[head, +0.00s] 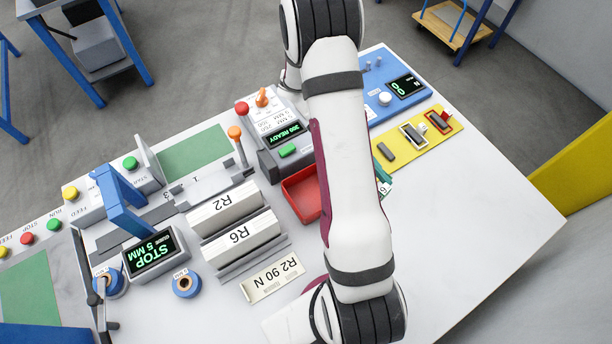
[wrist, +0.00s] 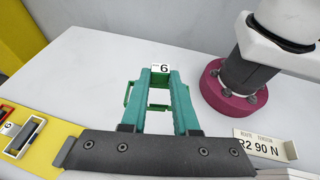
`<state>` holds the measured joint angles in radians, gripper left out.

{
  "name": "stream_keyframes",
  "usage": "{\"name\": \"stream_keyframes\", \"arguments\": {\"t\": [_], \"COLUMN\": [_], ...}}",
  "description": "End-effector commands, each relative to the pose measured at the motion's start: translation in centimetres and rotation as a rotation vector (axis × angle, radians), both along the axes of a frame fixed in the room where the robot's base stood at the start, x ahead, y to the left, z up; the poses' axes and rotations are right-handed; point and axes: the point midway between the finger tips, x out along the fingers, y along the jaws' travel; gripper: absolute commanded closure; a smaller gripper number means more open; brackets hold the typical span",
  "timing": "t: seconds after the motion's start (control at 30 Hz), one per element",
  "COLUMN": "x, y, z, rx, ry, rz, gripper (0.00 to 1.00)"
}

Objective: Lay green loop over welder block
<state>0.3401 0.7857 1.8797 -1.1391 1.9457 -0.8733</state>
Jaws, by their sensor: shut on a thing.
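My gripper (wrist: 160,85) has teal fingers and is shut on the green loop (wrist: 127,94), a thin green band showing beside and between the fingers. A white tag marked 6 (wrist: 160,68) shows at the fingertips. The loop is above the white table. In the head view my arm hides most of the gripper; only a teal edge (head: 383,172) shows right of the arm. A grey machine with a READY display (head: 285,133) and a green button stands left of the arm, apart from the gripper. I cannot tell for certain which part is the welder block.
A yellow panel (head: 400,148) with several small grey blocks lies right of my arm. A red tray (head: 302,192) is just left of it. The table's right part (head: 480,220) is clear.

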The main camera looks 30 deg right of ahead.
Motion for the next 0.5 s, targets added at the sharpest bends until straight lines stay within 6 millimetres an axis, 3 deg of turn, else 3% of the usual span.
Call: {"name": "stream_keyframes", "arguments": {"t": [0.1,0.23,0.5], "x": [-2.0,-3.2,-2.6], "y": [1.3,2.9,4.6], "z": [-1.5,-2.4,-3.0], "rx": [0.002,0.001,0.000], "ry": [0.002,0.002,0.003], "rz": [-0.399,-0.829,-1.763], "gripper": [1.00,1.00,1.00]}}
